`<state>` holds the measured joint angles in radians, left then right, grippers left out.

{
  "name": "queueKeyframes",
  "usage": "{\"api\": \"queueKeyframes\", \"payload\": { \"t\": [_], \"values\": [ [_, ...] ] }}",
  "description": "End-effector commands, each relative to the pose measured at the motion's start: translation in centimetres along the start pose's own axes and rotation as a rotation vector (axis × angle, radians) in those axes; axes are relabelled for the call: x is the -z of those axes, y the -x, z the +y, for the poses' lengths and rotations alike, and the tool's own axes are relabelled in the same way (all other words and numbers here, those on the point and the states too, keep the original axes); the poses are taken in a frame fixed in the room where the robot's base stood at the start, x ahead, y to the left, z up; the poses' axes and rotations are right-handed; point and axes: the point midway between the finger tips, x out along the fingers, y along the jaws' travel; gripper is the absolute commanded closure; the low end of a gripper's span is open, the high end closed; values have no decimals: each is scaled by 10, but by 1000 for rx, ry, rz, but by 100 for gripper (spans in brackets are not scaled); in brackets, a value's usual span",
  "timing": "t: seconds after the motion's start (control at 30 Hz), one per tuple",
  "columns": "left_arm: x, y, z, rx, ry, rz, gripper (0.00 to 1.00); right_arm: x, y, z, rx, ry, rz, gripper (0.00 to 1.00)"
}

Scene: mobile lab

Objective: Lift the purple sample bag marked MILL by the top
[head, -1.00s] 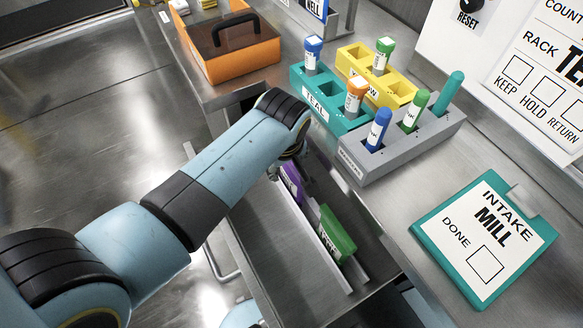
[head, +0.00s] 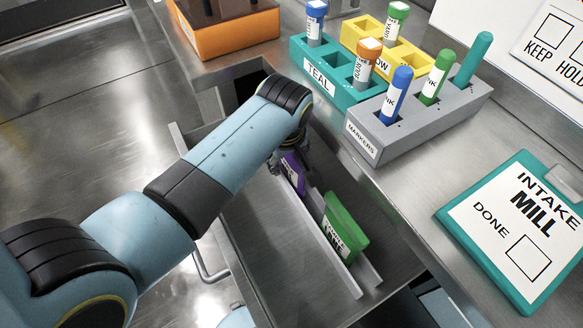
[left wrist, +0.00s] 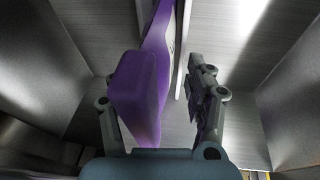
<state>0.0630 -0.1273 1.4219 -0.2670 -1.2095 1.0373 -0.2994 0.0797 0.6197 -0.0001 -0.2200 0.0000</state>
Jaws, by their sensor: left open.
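The purple sample bag (head: 293,176) stands in the open drawer below the bench, partly hidden by my left gripper and arm in the head view. A white label shows on its side, too small to read. My left gripper (head: 292,152) is over the top of the bag. In the left wrist view, the purple bag (left wrist: 140,88) rises between the two open fingers of my left gripper (left wrist: 158,105). The bag is closer to the left finger, and a clear gap shows at the right finger. My right gripper is not in view.
A green bag (head: 345,224) stands in the same drawer (head: 265,240), nearer the camera, beside a metal rail. On the bench are a teal rack (head: 330,88), a yellow rack (head: 415,65), a grey marker block (head: 420,125) and a clipboard reading INTAKE MILL (head: 505,225).

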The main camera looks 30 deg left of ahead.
Motion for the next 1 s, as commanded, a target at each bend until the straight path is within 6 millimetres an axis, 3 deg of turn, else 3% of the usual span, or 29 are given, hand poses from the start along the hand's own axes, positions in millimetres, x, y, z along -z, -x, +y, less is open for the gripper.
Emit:
{"api": "queueKeyframes", "payload": {
  "t": [0.07,0.47,1.0],
  "values": [
    [0,1,0,0,0,0,47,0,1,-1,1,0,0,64],
    [0,1,0,0,0,0,99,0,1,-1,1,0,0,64],
    [2,7,1,0,0,0,100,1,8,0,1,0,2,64]
  ]
}}
